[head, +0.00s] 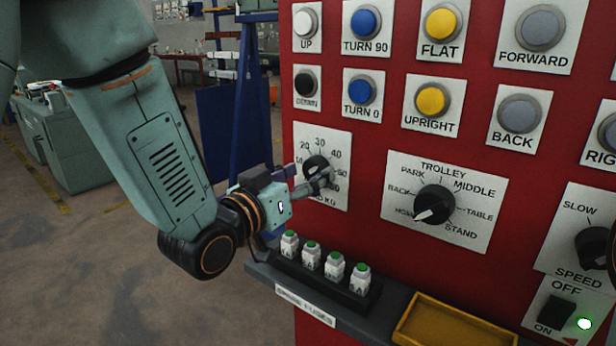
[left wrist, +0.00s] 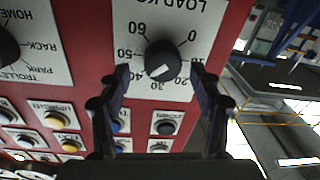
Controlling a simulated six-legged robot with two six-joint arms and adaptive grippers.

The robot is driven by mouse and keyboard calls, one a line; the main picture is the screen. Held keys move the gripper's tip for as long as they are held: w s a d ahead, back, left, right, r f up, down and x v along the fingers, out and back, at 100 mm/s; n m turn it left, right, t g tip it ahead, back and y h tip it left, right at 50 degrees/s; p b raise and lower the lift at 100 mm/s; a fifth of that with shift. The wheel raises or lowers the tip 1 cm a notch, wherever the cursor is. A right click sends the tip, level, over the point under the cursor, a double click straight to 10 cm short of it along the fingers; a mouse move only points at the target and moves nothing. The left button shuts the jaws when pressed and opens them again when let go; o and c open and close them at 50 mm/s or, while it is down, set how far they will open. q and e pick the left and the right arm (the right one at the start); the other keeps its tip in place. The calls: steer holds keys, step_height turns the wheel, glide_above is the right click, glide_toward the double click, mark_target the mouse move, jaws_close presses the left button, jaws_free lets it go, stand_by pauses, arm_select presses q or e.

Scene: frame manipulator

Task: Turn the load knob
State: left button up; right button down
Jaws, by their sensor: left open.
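The load knob (head: 315,166) is a round black knob on a white plate with a scale in kg, on the red panel. In the left wrist view my left gripper (left wrist: 160,75) is open, with one finger on each side of the knob. I cannot tell whether the fingers touch it. My right gripper is not in view.
The trolley selector knob (head: 434,205) is right of the load plate. Rows of push buttons (head: 366,22) are above. A ledge with several white fuses (head: 334,265) and a yellow tray (head: 440,325) juts out below. A speed knob (head: 592,246) is at the right.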

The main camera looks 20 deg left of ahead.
arm_select(q)
steer(key=shift+w+f, duration=0.3)
steer(key=shift+w, duration=0.55)
steer(key=shift+s+d+r, duration=0.15)
steer(key=shift+s+r, duration=0.1)
steer(key=shift+s, duration=0.05)
steer(key=shift+w+f, duration=0.2)
steer(key=shift+w, duration=0.05)
steer(key=c, duration=0.4)
steer(key=shift+r, duration=0.1)
steer(key=c, duration=0.7)
